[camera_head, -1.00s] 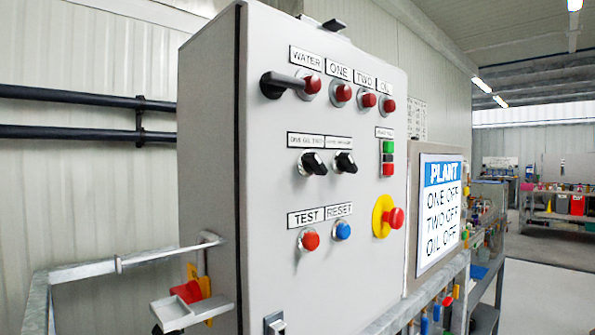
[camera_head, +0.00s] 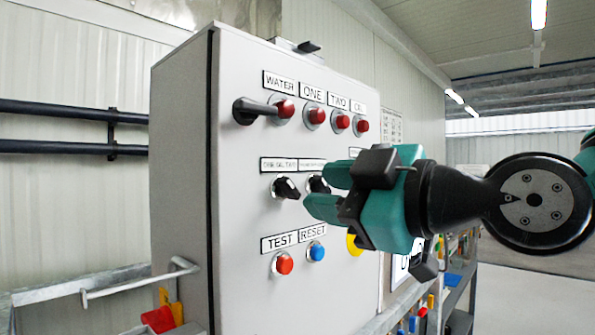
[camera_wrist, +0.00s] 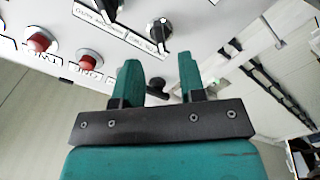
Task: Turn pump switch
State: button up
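The grey pump control box (camera_head: 235,275) has two black rotary switches in its middle row. The left switch (camera_head: 286,187) is in full view; the right switch (camera_head: 318,184) is partly hidden behind my fingertips. My gripper (camera_head: 327,191) is open and empty in front of the panel, near the right switch. In the wrist view the fingers (camera_wrist: 160,75) are spread apart. The left switch (camera_wrist: 158,32) shows beyond the fingertips, and the right switch (camera_wrist: 108,6) is at the top edge. I cannot tell whether any finger touches the panel.
A row of red lamps (camera_head: 314,117) and a black handle (camera_head: 250,110) are above the switches. A red TEST button (camera_head: 283,264) and blue RESET button (camera_head: 316,252) sit below. The yellow emergency-stop base (camera_head: 354,245) is mostly hidden by my gripper. Metal rails (camera_head: 110,288) stand left.

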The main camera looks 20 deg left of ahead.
aim_at(294, 189)
jog(key=p+x, duration=0.1)
jog(key=x, duration=0.4)
jog(key=shift+w+a+p, duration=0.1)
jog(key=shift+a+p, duration=0.2)
grip_shut()
